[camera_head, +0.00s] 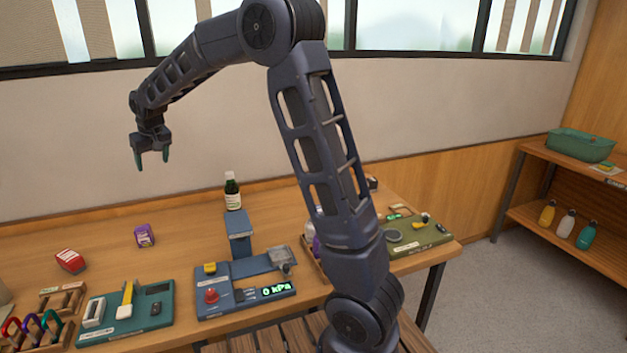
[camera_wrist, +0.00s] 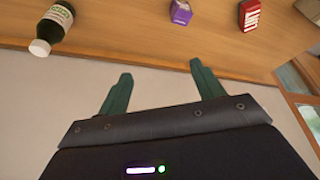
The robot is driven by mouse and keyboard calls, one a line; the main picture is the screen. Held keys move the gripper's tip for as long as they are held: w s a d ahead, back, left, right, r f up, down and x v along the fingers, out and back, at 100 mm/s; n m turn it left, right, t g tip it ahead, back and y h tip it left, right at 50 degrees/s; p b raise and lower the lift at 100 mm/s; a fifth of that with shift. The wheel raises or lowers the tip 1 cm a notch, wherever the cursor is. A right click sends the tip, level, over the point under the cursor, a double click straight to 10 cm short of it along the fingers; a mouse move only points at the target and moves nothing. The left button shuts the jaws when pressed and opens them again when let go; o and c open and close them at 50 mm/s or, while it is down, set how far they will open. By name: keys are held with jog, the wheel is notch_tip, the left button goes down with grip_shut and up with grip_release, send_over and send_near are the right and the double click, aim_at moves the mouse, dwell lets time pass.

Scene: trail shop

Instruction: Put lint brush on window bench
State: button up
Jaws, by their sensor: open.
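My gripper (camera_head: 152,160) hangs open and empty above the left part of the wooden bench (camera_head: 185,240) under the window, well clear of its top. Its two green fingers stand apart in the wrist view (camera_wrist: 162,80). A tool with a yellow handle and a white part (camera_head: 126,300) lies on a teal board (camera_head: 100,332) at the bench's front left; it may be the lint brush, but I cannot tell for sure. The wrist view shows the bench top (camera_wrist: 130,20) beyond the fingers, without that tool.
A dark bottle (camera_head: 232,192), a purple box (camera_head: 144,235) and a red box (camera_head: 70,261) stand on the bench. A blue device (camera_head: 240,300) is mid-front; a green tray (camera_head: 430,238) is at right. A shelf (camera_head: 560,160) holds a teal basin (camera_head: 580,146). Bare wood lies around the purple box.

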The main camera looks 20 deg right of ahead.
jog(key=s+d+r+m, duration=0.1)
jog(key=s+d+r, duration=0.3)
jog(key=d, duration=0.5)
jog(key=s+d+r+m+h, duration=0.1)
jog(key=s+d, duration=0.4)
jog(key=d, duration=0.4)
jog(key=s+d+r+m, duration=0.1)
jog(key=s+d+r, duration=0.3)
jog(key=d, duration=0.5)
jog(key=s+d+f+m, duration=0.1)
jog(key=s+d+f, duration=0.2)
jog(key=s+d, duration=0.4)
jog(key=s+d+f+m+h, duration=0.1)
jog(key=s+d+f, duration=0.3)
jog(key=s, duration=1.2)
jog(key=d+m, duration=0.1)
jog(key=d, duration=0.3)
jog(key=shift+s+d+t, duration=0.3)
